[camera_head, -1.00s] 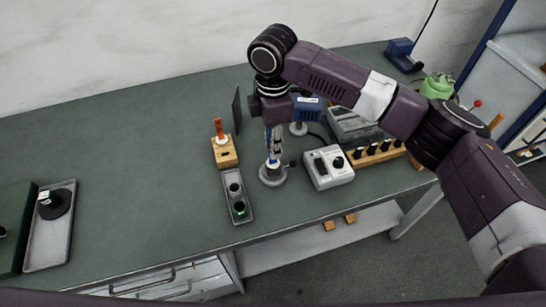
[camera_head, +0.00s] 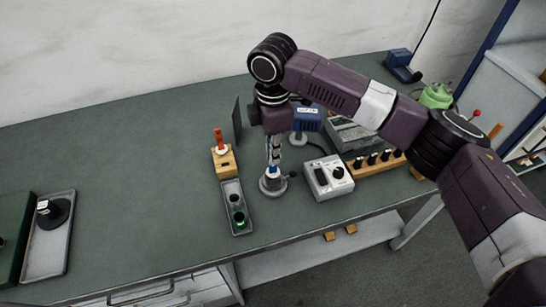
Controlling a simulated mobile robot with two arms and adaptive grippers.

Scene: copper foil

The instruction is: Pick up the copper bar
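An upright orange-brown bar, which looks like the copper bar (camera_head: 219,138), stands in a small wooden block (camera_head: 223,162) on the green bench top. My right gripper (camera_head: 274,168) points straight down to the right of the block, over or in front of a round grey stand base (camera_head: 272,187). It is apart from the bar. Its fingers are too small and cluttered to show whether they are open or shut. My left gripper is out of view.
A grey tray with small vials (camera_head: 237,218) lies in front of the block. A dark upright panel (camera_head: 237,120) stands behind it. A grey meter box (camera_head: 328,177) and a wooden rack (camera_head: 378,160) are to the right.

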